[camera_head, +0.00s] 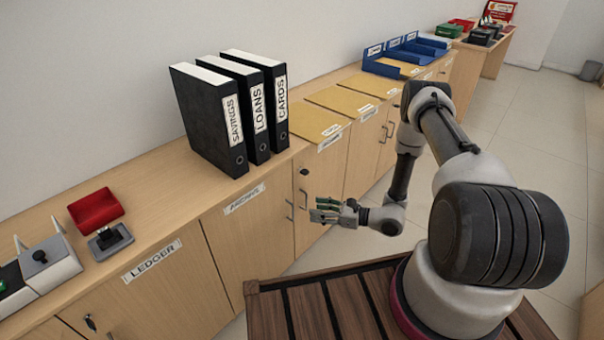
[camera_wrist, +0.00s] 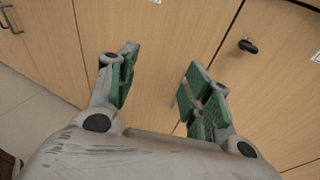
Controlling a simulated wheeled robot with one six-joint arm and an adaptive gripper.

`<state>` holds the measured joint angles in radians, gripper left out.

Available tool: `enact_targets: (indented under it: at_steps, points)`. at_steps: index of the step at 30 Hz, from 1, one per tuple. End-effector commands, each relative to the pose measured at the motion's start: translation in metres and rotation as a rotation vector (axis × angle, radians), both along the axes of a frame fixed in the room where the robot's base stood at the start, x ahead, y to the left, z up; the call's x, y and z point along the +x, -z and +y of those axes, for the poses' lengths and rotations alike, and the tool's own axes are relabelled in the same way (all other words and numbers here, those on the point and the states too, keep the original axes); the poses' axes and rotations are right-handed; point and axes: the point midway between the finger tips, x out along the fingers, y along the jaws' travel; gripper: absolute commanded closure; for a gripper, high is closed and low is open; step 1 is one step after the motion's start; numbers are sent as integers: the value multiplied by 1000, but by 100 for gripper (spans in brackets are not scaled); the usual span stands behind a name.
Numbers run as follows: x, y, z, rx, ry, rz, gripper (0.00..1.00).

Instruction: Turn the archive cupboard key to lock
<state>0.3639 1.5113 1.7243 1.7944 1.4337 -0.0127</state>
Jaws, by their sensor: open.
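A small dark key (camera_head: 304,172) sits on the upper part of a wooden door, just right of the seam beside the door labelled ARCHIVE (camera_head: 245,198). In the wrist view a dark key (camera_wrist: 248,46) shows at upper right, beyond the fingers, its grip lying roughly sideways in the picture. My gripper (camera_head: 326,208) is in front of the doors, a little below and right of the key in the head view. Its green-padded fingers (camera_wrist: 160,90) are spread with nothing between them, apart from the key.
Door handles (camera_head: 303,198) stick out close to my gripper. Black binders (camera_head: 227,122) stand on the counter above. Another key (camera_head: 90,322) sits by the LEDGER door (camera_head: 152,262). Blue trays (camera_head: 405,50) lie farther along. Open floor (camera_head: 535,140) lies at right.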

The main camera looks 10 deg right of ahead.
Motion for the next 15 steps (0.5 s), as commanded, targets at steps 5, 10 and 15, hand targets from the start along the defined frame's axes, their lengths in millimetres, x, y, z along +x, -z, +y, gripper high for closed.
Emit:
enact_targets:
  at_steps: [5, 10, 15]
  points:
    - [80, -11, -32, 28, 253, -110, 50]
    - [109, -24, -48, 53, 366, -161, 50]
    - [126, -27, -34, 60, 361, -170, 50]
